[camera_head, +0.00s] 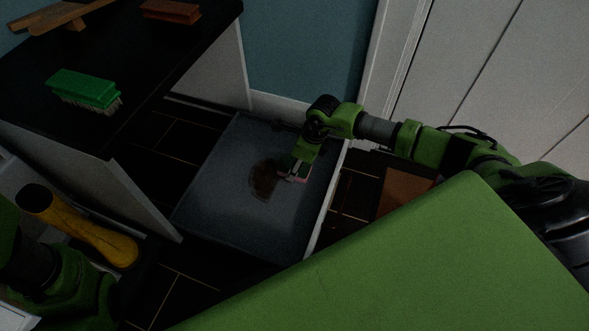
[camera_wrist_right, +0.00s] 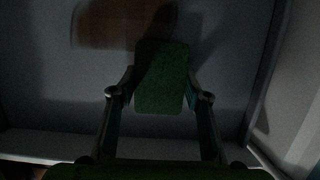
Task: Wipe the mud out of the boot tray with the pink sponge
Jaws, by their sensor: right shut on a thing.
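The grey boot tray (camera_head: 222,172) lies on the dark floor, with a brown mud patch (camera_head: 263,180) near its middle. The mud also shows at the top of the right wrist view (camera_wrist_right: 105,25). My right gripper (camera_head: 295,170) reaches down into the tray, just right of the mud. It is shut on the sponge, whose pink edge (camera_head: 297,180) shows below the fingers. In the right wrist view the sponge's dark green face (camera_wrist_right: 160,85) sits between the fingers. Its contact with the tray floor is hard to tell. Only part of my left arm shows at lower left; its gripper is not visible.
A dark bench top (camera_head: 150,65) at upper left holds a green brush (camera_head: 85,88), a reddish-brown brush (camera_head: 171,11) and a wooden piece (camera_head: 55,18). A yellow boot (camera_head: 95,232) lies left of the tray. A white door (camera_head: 490,70) stands behind, with a brown mat (camera_head: 405,190) before it.

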